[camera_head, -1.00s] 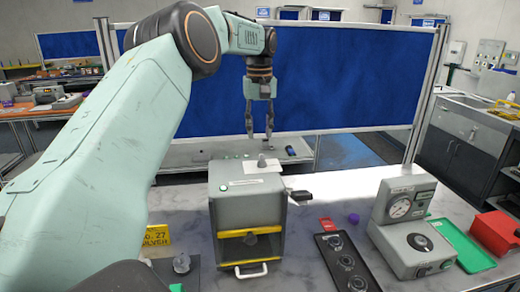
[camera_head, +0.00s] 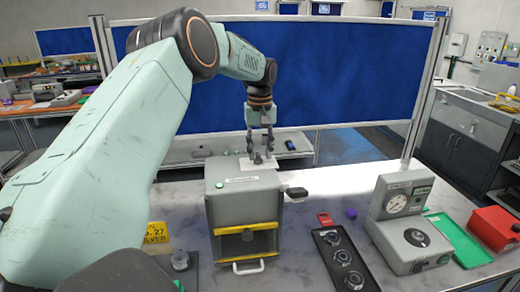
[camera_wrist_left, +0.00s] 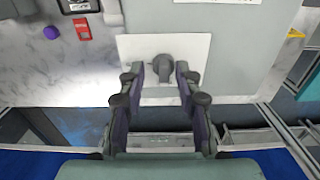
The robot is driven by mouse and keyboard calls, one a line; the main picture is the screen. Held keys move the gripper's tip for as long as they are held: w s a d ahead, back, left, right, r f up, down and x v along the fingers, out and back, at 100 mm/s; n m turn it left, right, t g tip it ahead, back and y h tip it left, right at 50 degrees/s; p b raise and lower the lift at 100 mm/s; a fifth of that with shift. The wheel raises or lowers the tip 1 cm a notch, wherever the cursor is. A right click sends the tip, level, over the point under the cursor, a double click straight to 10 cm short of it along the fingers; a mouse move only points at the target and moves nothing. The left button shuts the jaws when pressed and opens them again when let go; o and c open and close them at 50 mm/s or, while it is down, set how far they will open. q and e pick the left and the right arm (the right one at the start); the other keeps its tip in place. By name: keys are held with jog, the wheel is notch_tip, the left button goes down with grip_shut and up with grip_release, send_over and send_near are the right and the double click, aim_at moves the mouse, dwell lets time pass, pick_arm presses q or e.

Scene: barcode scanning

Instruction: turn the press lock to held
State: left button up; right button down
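The press (camera_head: 225,210) is a grey box with yellow bars and a white handle at its front. Its lock is a small grey knob (camera_wrist_left: 163,66) on a white plate (camera_wrist_left: 198,50) on top of the box. My left gripper (camera_head: 257,160) points down over the plate. In the left wrist view its two fingers (camera_wrist_left: 159,72) are apart, one on each side of the knob. I see a gap between the fingers and cannot tell if either touches the knob. In the head view the fingers largely hide the knob. My right gripper is not in view.
A dark lever (camera_head: 297,193) juts from the press's right side. A black tray with round dials (camera_head: 342,257), a grey gauge unit (camera_head: 408,225), a green tray (camera_head: 462,243) and a red box (camera_head: 496,234) stand to the right. A yellow sign (camera_head: 156,233) is at left.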

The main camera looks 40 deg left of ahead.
pick_arm(q)
jog(key=shift+s+a+r, duration=0.1)
jog(key=shift+s+a, duration=0.15)
jog(key=shift+s, duration=0.05)
jog(key=c, duration=0.6)
jog(key=shift+w+d, duration=0.2)
grip_shut()
jog(key=shift+s+a, duration=0.15)
jog(key=shift+a, duration=0.05)
